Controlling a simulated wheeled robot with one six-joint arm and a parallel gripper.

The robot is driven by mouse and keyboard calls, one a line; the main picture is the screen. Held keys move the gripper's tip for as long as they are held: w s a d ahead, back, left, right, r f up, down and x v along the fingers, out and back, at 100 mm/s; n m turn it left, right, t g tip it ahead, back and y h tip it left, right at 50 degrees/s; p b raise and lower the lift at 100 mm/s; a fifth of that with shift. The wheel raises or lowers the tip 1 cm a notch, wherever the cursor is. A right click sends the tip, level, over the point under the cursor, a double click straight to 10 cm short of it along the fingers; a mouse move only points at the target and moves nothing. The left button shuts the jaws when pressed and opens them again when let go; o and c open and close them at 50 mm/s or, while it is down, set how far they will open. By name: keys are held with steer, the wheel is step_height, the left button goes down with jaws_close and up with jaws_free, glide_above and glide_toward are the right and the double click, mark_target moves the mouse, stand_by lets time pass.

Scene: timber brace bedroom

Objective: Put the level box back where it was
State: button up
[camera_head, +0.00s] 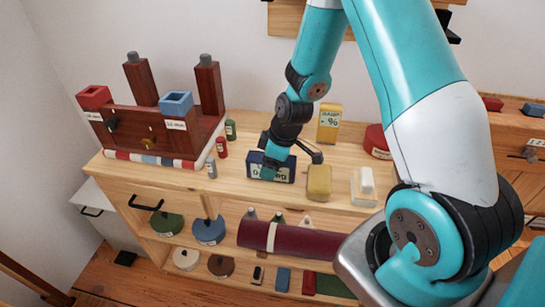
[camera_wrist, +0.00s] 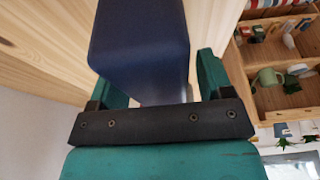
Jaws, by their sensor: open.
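A dark navy-blue box (camera_head: 285,174) with a pale printed label stands on the wooden cabinet top (camera_head: 235,185) near its front edge. The label is too small and partly covered to read fully, so I cannot confirm that it is the level box. My gripper (camera_head: 270,168) is at this box, reaching down over its front. In the wrist view the blue box (camera_wrist: 140,45) fills the space between the teal fingers of my gripper (camera_wrist: 158,85). The fingers are open, one on each side of the box. The box's far end is out of that view.
A yellow box (camera_head: 319,182) and a white block (camera_head: 364,185) stand to the right. A yellow labelled box (camera_head: 329,123) and a red tin (camera_head: 377,141) are behind. A dark red rack (camera_head: 150,128) and small bottles stand left. A dark red roll (camera_head: 290,240) lies below.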

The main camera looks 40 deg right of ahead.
steer(key=v, duration=1.2)
steer(key=shift+a+r, duration=0.15)
steer(key=shift+a, duration=0.15)
steer(key=s+a+r+m+g+y+p, duration=0.1)
steer(key=s+a+r+m+g+p, duration=0.1)
steer(key=s+a+r, duration=1.2)
steer(key=shift+s+a+r+y, duration=0.2)
steer(key=shift+s+a+y, duration=0.2)
steer(key=shift+s+a, duration=1.9)
